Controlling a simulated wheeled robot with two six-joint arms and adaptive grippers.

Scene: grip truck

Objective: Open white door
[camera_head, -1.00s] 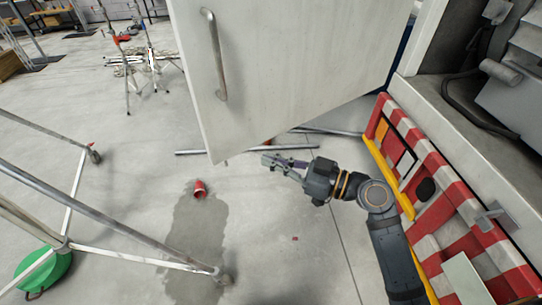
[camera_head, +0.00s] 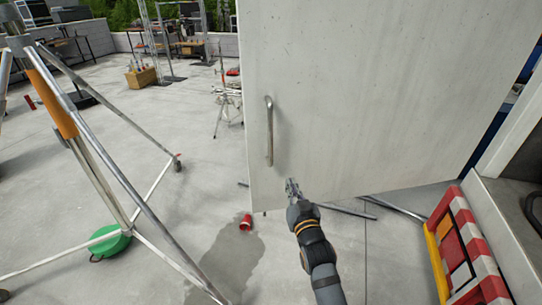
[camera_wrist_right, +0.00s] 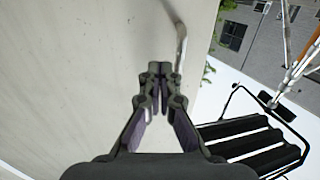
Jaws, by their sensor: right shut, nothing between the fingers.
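The white door (camera_head: 370,100) stands ajar, filling the upper right of the head view, with a vertical metal handle (camera_head: 269,130) near its left edge. My right gripper (camera_head: 291,183) is just below the handle, in front of the door's lower part, and it is shut and empty. In the right wrist view the shut fingertips (camera_wrist_right: 160,70) point toward the lower end of the handle (camera_wrist_right: 181,45). The door surface (camera_wrist_right: 80,70) fills the left of that view. I cannot tell whether the fingers touch the door. My left gripper does not show.
A wheeled metal frame (camera_head: 120,160) stands at the left, with a green round object (camera_head: 110,240) by it. A red cup-like object (camera_head: 246,222) lies on the floor below the door. A red-and-white barrier (camera_head: 465,250) stands at the right. Metal bars lie under the door.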

